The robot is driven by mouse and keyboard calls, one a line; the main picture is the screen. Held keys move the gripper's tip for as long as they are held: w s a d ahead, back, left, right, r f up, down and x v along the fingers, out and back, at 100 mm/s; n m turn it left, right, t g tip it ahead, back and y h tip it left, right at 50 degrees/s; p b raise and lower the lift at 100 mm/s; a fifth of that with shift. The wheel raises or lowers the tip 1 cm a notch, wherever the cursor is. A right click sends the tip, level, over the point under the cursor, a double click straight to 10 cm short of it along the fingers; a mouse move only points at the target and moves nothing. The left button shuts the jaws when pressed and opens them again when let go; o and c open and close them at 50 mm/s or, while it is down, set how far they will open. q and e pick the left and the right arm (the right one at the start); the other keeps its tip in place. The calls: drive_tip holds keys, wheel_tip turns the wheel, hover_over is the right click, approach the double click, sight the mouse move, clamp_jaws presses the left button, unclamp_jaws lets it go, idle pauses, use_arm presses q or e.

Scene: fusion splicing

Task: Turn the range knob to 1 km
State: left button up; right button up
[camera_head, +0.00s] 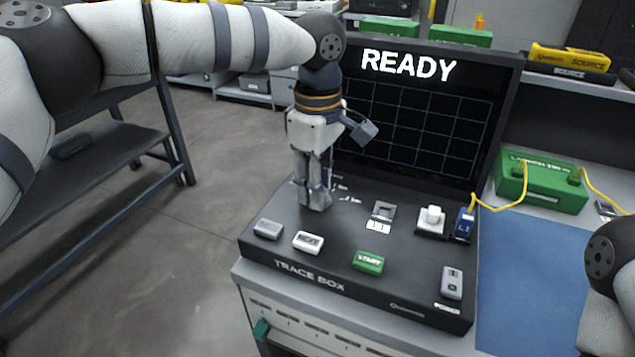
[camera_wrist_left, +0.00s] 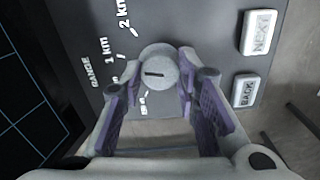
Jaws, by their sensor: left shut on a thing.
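The trace box (camera_head: 300,262) stands open with its screen (camera_head: 410,110) reading READY. My left gripper (camera_head: 318,200) points down at the box's left rear and hides the range knob in the head view. In the left wrist view the round grey range knob (camera_wrist_left: 158,68) sits between the purple-padded fingertips of my left gripper (camera_wrist_left: 160,85), which is shut on it. The knob's dark slot lies roughly level in that view. The RANGE label, the 1 km label (camera_wrist_left: 107,48) and the 2 km label (camera_wrist_left: 124,14) are beside it; other marks are partly hidden by the fingers.
The grey back button (camera_head: 268,229), white next button (camera_head: 308,242) and green start button (camera_head: 369,262) line the box front. A blue connector (camera_head: 464,224) with a yellow cable leads to a green box (camera_head: 540,183). A blue mat (camera_head: 525,280) lies right. My right arm shows at the right edge.

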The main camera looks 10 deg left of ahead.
use_arm(q)
drive_tip(key=shift+m, duration=0.7)
drive_tip(key=o, duration=1.2)
drive_tip(key=shift+c, duration=0.2)
wheel_tip(320, 180, up, 12)
drive_tip(key=shift+f, duration=0.1)
